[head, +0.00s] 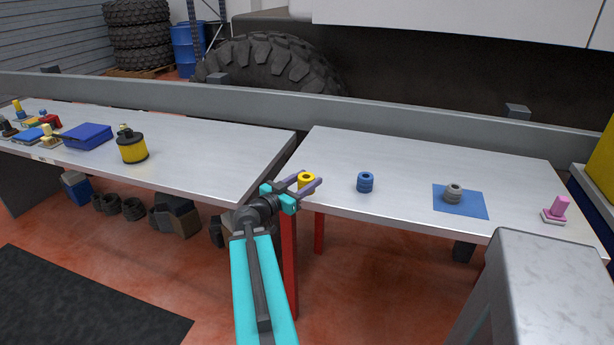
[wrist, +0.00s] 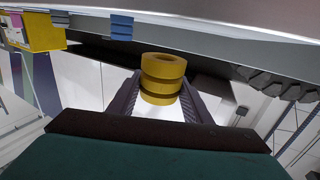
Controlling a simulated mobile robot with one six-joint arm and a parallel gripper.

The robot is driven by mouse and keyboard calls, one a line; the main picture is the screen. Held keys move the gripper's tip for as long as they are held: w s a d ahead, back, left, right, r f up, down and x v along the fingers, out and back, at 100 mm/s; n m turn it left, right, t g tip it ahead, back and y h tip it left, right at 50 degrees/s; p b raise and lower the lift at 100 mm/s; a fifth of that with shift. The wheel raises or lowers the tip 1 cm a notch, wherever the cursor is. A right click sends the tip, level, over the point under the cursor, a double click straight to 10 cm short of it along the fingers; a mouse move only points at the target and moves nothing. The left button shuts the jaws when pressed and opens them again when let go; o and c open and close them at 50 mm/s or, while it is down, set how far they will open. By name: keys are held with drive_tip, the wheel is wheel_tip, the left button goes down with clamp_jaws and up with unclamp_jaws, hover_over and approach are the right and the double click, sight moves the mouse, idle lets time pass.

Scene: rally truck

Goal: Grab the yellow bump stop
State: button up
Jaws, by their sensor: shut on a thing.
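The yellow bump stop (head: 306,180) is a small ribbed ring stack with a hole in its top. It sits between the fingers of my gripper (head: 304,186), at the left end of the right table (head: 400,160). In the wrist view the yellow bump stop (wrist: 163,80) stands between the two dark fingertips of my gripper (wrist: 160,95), which are shut on it. The head view does not clearly show whether its base touches the table.
A blue bump stop (head: 365,182) stands just right of my gripper. Farther right are a grey one (head: 453,194) on a blue mat (head: 475,208) and a pink part (head: 558,208). A yellow-black canister (head: 132,148) stands on the left table (head: 200,155). A gap separates the tables.

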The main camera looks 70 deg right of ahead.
sight(306, 184)
drive_tip(key=shift+s+a+r+p, duration=0.15)
drive_tip(key=shift+a+r+p, duration=0.3)
drive_tip(key=shift+p, duration=1.6)
drive_tip(key=shift+a+f+p, duration=0.15)
drive_tip(key=shift+a+p, duration=0.2)
drive_tip(key=shift+p, duration=0.4)
drive_tip(key=shift+s+a, duration=0.1)
drive_tip(key=shift+a+f+p, duration=0.15)
drive_tip(key=shift+a+p, duration=0.05)
drive_tip(key=shift+p, duration=0.6)
